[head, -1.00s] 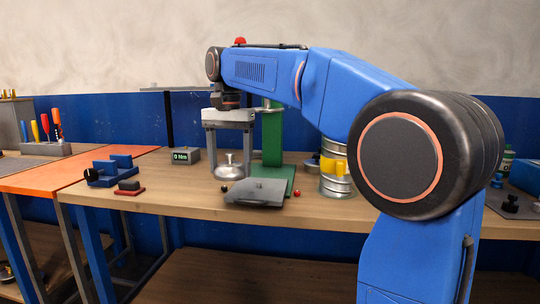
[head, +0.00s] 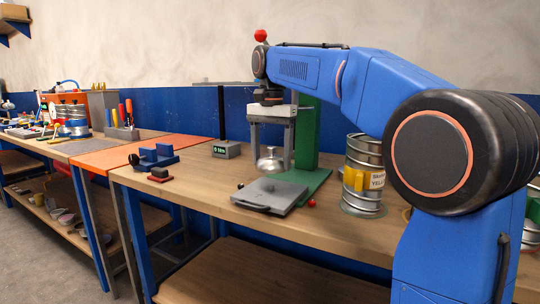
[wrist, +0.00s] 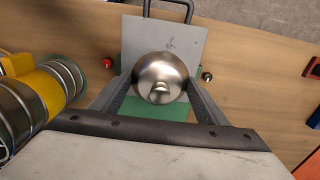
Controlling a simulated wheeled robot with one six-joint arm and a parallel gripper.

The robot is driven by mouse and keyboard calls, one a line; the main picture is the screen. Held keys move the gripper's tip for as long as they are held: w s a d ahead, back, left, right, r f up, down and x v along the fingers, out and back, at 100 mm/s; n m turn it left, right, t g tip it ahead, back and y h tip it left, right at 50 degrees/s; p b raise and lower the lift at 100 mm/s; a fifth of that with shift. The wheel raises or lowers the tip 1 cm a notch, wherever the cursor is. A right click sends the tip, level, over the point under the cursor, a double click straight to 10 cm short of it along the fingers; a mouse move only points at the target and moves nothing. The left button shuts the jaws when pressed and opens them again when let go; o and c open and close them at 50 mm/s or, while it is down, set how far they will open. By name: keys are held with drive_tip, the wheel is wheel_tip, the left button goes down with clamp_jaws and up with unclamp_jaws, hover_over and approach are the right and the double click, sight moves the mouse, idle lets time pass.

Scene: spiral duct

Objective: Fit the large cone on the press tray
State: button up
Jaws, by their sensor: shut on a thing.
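My gripper (head: 271,150) points down, with its two grey fingers shut on the large cone (head: 270,164), a shiny silver rounded piece with a small knob on top. In the wrist view the cone (wrist: 160,80) sits between the fingertips (wrist: 160,87) and overlaps the tray (wrist: 188,30). The cone's underside and its exact gap to the tray are hidden.
A green press column (head: 307,130) and base stand just behind. A labelled metal duct can (head: 363,165) stands to the right.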

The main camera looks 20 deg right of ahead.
sight(271, 185)
drive_tip(key=shift+f, duration=1.85)
drive_tip(key=shift+f, duration=1.55)
idle(2.7)
drive_tip(key=o, duration=1.8)
drive_tip(key=shift+c, duration=0.2)
drive_tip(key=shift+r, duration=4)
